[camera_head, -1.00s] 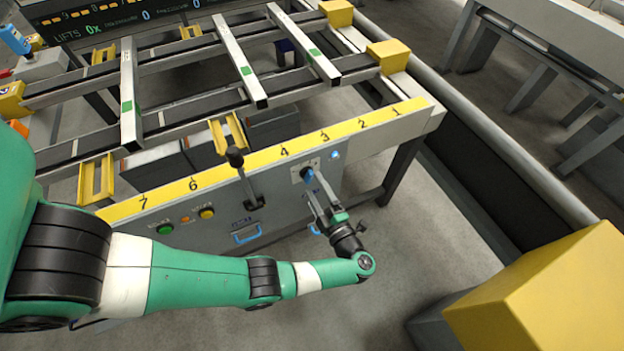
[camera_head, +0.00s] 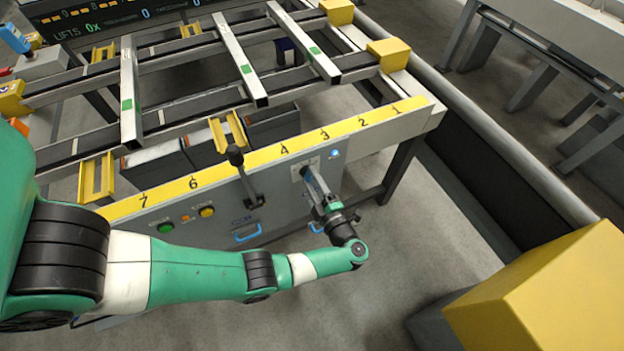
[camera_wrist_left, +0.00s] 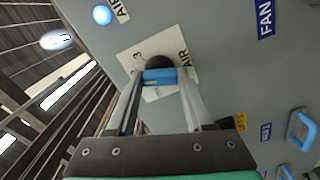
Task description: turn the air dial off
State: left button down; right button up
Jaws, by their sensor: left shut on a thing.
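The air dial (camera_wrist_left: 160,75) is a dark round knob with a blue grip bar, on a pale plate (camera_wrist_left: 131,62) marked "AIR" on the grey panel. In the left wrist view my left gripper (camera_wrist_left: 158,84) has its two fingers closed on the blue bar. In the head view my left gripper (camera_head: 309,178) reaches the panel at the dial plate, below number 3, and its fingers hide most of the dial. The bar lies roughly crosswise between the fingers. My right gripper is not in view.
A lit blue lamp (camera_wrist_left: 102,15) labelled "AIR" sits beside the dial plate. A black lever (camera_head: 243,172), a green button (camera_head: 166,228) and a blue handle (camera_head: 247,234) are on the panel to the left. A yellow block (camera_head: 545,290) stands at the lower right.

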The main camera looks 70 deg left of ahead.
pick_arm(q)
jog(key=n+b, duration=0.3)
jog(key=n, duration=0.1)
jog(key=shift+f, duration=0.25)
jog(key=n+b, duration=0.3)
jog(key=n, duration=0.1)
jog(key=shift+n, duration=0.4)
jog(key=n, duration=0.1)
jog(key=n+b, duration=0.1)
jog(key=shift+r+n, duration=0.2)
jog(key=shift+n, duration=0.1)
jog(key=n, duration=0.4)
jog(key=shift+r+n, duration=0.1)
jog(key=shift+n, duration=0.2)
jog(key=shift+c, duration=1.4)
grip_release()
